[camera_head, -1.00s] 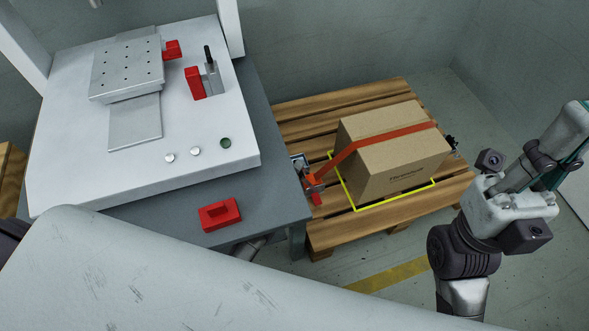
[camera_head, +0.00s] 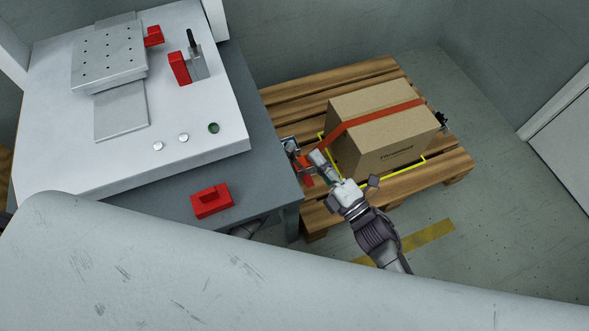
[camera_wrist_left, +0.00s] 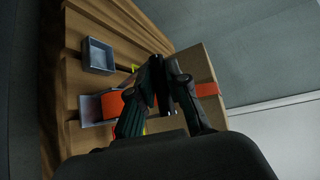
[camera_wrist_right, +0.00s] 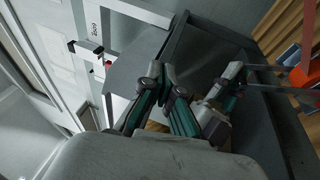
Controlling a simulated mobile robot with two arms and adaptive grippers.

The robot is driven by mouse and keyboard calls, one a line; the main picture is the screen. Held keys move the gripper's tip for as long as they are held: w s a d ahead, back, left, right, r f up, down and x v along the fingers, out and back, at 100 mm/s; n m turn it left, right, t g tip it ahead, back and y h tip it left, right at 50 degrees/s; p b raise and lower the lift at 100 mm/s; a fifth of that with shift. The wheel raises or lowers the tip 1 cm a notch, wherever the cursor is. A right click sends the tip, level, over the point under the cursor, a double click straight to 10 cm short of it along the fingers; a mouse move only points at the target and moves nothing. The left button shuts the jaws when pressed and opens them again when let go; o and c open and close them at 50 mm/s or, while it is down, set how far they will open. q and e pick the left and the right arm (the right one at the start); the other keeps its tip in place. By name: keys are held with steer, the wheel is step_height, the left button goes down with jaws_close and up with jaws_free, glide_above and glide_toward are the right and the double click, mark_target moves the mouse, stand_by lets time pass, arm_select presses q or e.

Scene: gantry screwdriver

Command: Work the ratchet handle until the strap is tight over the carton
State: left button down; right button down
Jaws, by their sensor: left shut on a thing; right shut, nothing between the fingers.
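In the head view the carton (camera_head: 384,127) stands on a wooden pallet (camera_head: 285,95). The orange strap (camera_head: 375,117) crosses its top and slopes down past its left edge to the ratchet (camera_head: 290,145) at the pallet's left side. My left gripper (camera_head: 313,160) is at the ratchet, its arm coming up from the lower right. The carton (camera_wrist_left: 192,65) and strap (camera_wrist_left: 207,89) are behind. My right gripper (camera_wrist_right: 168,95) is shut and empty in the right wrist view.
A grey table (camera_head: 265,150) with a white fixture plate (camera_head: 215,95) stands close left of the pallet. A red block (camera_head: 211,201) lies on the table's front. Yellow marking (camera_head: 410,172) surrounds the carton's base. Open floor (camera_head: 500,160) lies right of the pallet.

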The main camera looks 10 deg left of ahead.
mark_target(296, 164)
step_height(296, 164, down, 14)
steer(key=s+d+r+n+g+h, duration=0.1)
steer(key=s+n+g+h, duration=0.15)
steer(key=n, duration=0.25)
arm_select(q)
steer(key=shift+w+a+r, duration=0.15)
steer(key=shift+a+r, duration=0.1)
arm_select(e)
steer(key=f+x, duration=0.1)
steer(key=x, duration=0.9)
steer(key=shift+g, duration=0.45)
steer(key=shift+w+d, duration=0.1)
arm_select(q)
steer(key=shift+a+f, duration=0.1)
arm_select(e)
steer(key=shift+w+d+r, duration=0.3)
steer(key=shift+w+d, duration=0.25)
steer(key=shift+d, duration=0.1)
arm_select(q)
steer(key=c, duration=1.1)
jaws_free()
steer(key=shift+c, duration=0.2)
arm_select(e)
steer(key=shift+r, duration=0.15)
arm_select(q)
steer(key=shift+d, duration=0.2)
arm_select(e)
steer(key=shift+a, duration=0.1)
